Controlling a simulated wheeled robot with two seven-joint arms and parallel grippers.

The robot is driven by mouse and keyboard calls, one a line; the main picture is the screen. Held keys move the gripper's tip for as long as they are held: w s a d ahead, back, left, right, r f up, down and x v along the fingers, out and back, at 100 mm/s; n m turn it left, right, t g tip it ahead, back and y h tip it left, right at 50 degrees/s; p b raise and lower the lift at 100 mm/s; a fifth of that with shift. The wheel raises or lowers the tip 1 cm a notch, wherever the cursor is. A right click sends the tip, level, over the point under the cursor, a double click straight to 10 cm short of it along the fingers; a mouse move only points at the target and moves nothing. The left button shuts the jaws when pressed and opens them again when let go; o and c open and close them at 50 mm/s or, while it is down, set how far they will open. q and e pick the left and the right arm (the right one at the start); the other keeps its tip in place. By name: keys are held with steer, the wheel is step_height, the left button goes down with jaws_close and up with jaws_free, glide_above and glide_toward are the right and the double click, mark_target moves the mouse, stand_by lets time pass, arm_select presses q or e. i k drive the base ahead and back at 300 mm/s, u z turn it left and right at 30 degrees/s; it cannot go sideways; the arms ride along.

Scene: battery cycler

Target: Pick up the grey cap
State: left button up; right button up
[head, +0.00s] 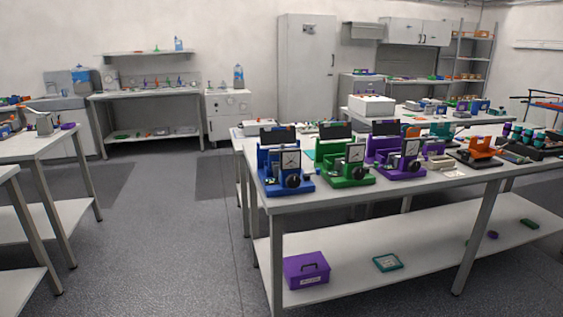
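I cannot make out a grey cap for certain; many small items on the tables are too small to tell apart. A blue device (282,181), a green device (348,174) and a purple device (402,168) stand in a row on the near table (318,197), each with a dial on its front. Neither of my grippers shows in the head view.
A purple box (305,270) and a teal tray (387,263) lie on the lower shelf. An orange device (482,147) stands farther right on the table. Other tables line the left side and back. The grey floor (165,240) between them is clear.

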mark_target(276, 150)
steer(key=u, duration=0.5)
steer(key=i, duration=1.65)
steer(key=z, duration=0.75)
